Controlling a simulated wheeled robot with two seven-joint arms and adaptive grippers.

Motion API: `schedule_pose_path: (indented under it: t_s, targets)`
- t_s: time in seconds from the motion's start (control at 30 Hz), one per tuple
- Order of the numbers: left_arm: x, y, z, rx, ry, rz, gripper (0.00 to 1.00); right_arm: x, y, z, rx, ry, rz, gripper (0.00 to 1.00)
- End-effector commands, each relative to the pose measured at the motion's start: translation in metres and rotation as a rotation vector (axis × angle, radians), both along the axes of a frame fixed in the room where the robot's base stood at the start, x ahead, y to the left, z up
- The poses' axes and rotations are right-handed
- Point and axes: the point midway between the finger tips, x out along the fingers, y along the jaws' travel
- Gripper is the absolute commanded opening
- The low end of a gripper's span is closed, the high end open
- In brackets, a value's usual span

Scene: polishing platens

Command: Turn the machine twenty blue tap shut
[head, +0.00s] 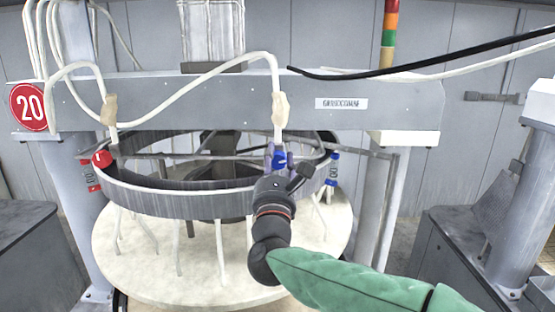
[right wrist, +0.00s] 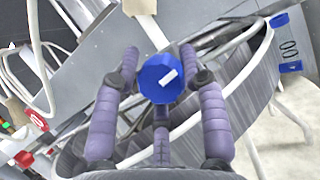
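The blue tap (head: 279,158) is on the ring of the machine marked 20, below the white hose at the middle of the head view. In the right wrist view the blue tap (right wrist: 160,79) is a round knob with a white mark that slants up to the right. My right gripper (head: 281,166) is at the tap. In the right wrist view its purple fingers (right wrist: 160,68) are spread on both sides of the knob, with gaps visible. A red tap (head: 102,159) is on the ring's left side. My left gripper does not show.
The red sign 20 (head: 29,106) is on the grey crossbeam (head: 230,98). White hoses (head: 190,75) loop over the beam. A round pale platen (head: 150,250) lies below the ring. A blue-capped tag (head: 332,170) hangs at the ring's right. Grey posts stand on both sides.

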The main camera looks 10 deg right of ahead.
Motion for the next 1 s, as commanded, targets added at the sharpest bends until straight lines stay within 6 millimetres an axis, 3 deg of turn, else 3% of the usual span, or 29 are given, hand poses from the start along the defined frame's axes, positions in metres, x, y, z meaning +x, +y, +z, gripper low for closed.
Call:
schedule_pose_path:
  t_s: [0.27, 0.47, 0.8, 1.0]
  targets:
    - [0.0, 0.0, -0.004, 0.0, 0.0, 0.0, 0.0, -0.002, -0.004, 0.008, -0.007, -0.016, -0.005, 0.1]
    - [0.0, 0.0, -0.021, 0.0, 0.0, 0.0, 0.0, -0.003, -0.005, 0.008, -0.073, -0.007, -0.008, 0.1]
    - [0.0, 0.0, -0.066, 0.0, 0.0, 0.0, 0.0, -0.004, -0.005, 0.008, -0.328, 0.042, -0.01, 0.1]
    - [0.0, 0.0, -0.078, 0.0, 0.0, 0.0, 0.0, -0.004, -0.004, 0.011, -0.517, 0.082, -0.01, 0.1]
